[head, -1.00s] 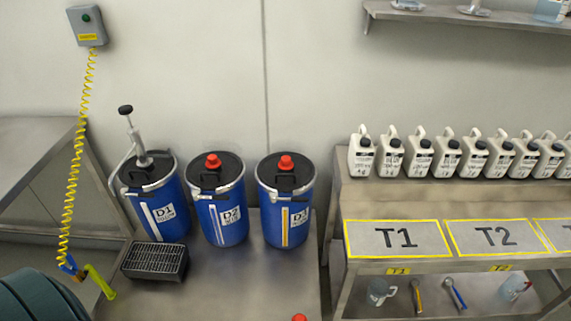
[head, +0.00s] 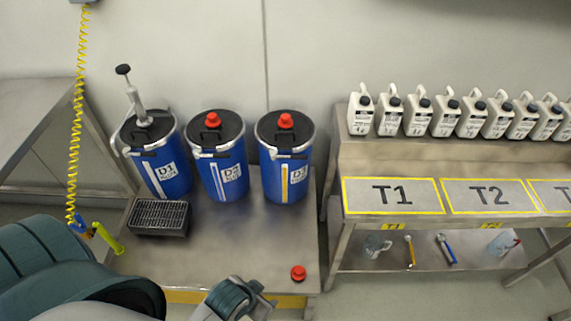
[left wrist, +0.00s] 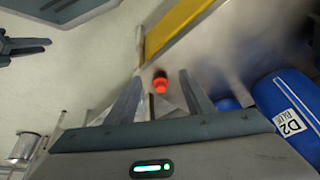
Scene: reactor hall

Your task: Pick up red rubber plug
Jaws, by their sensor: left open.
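A loose red rubber plug (head: 298,273) stands on the steel table near its front right corner. Two more red plugs sit on the lids of drums D2 (head: 213,120) and D3 (head: 286,121). My left gripper (head: 262,303) is at the table's front edge, left of the loose plug and apart from it. In the left wrist view the left fingers (left wrist: 160,92) are spread and empty, with the loose plug (left wrist: 160,83) showing between their tips, farther off. A dark part at that view's upper left looks like my right gripper (left wrist: 28,44); its jaws are unclear.
Blue drums D1 (head: 160,170), D2 (head: 222,180) and D3 (head: 286,182) stand at the table's (head: 245,250) back. A black grate box (head: 158,218) sits at its left. A shelved bench (head: 440,220) with white canisters stands right. The table around the loose plug is clear.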

